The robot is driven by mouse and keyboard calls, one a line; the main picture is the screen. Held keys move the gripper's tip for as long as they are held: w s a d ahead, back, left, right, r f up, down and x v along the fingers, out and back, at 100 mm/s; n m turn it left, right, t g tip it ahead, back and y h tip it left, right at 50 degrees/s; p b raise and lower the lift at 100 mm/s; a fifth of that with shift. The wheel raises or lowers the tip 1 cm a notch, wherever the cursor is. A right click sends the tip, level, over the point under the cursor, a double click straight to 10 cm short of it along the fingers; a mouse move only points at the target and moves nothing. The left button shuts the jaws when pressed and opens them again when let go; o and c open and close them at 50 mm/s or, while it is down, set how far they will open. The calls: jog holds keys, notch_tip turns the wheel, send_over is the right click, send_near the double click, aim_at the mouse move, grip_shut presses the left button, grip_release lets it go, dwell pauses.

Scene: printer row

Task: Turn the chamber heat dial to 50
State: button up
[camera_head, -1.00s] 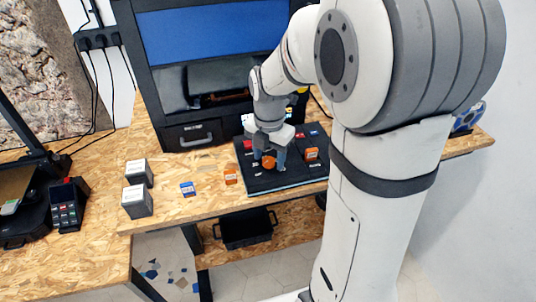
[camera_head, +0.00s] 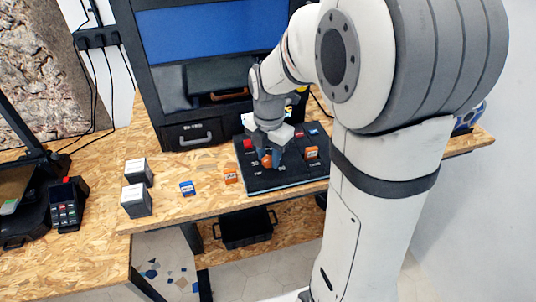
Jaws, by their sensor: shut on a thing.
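A black control panel (camera_head: 262,183) lies on the wooden bench in front of the large printer. Another orange part (camera_head: 311,152) stands on the right of the panel. A red button (camera_head: 248,144) shows at the panel's upper left.
The printer (camera_head: 205,75) with a blue upper panel and a drawer stands behind. A black bin (camera_head: 246,228) is on the lower shelf.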

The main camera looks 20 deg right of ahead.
jog(key=m+b, duration=0.1)
jog(key=m, duration=0.3)
jog(key=m+b, duration=0.1)
jog(key=m, duration=0.3)
jog(key=shift+m, duration=0.3)
jog(key=m+b, duration=0.1)
jog(key=m, duration=0.3)
jog(key=shift+m, duration=0.3)
jog(key=m, duration=0.4)
jog(key=shift+s+b, duration=0.1)
jog(key=shift+b, duration=0.25)
jog(key=m, duration=0.5)
jog(key=shift+b, duration=0.3)
jog(key=m, duration=0.4)
jog(key=shift+m, duration=0.3)
jog(key=m+b, duration=0.1)
jog(key=m, duration=0.3)
jog(key=shift+a, duration=0.1)
jog(key=shift+m, duration=2.2)
